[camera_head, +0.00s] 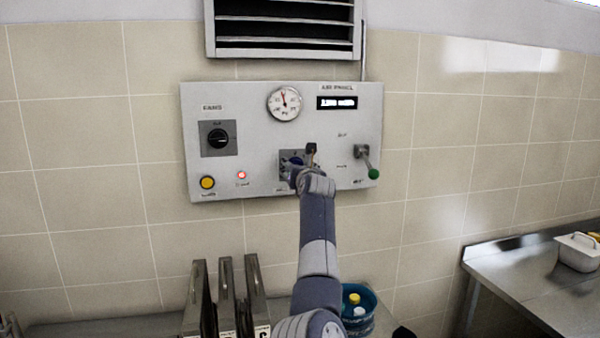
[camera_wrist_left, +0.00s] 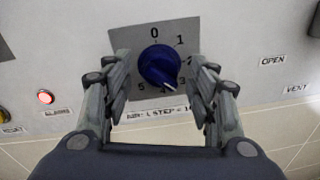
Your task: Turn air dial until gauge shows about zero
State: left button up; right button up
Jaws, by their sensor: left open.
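The air dial is a blue round knob (camera_wrist_left: 160,65) on a grey plate marked 0 to 5, at the middle of my left wrist view. In the head view the gripper and arm mostly cover the dial. The round white gauge (camera_head: 284,103) is above it, its needle slightly left of straight up. My right gripper is not in view.
Upright metal holders (camera_head: 227,295) and a blue tub (camera_head: 358,318) stand below. A steel counter (camera_head: 510,280) is at right.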

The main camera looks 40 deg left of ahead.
pick_arm(q)
jog(key=v, duration=1.2)
dwell(0.4)
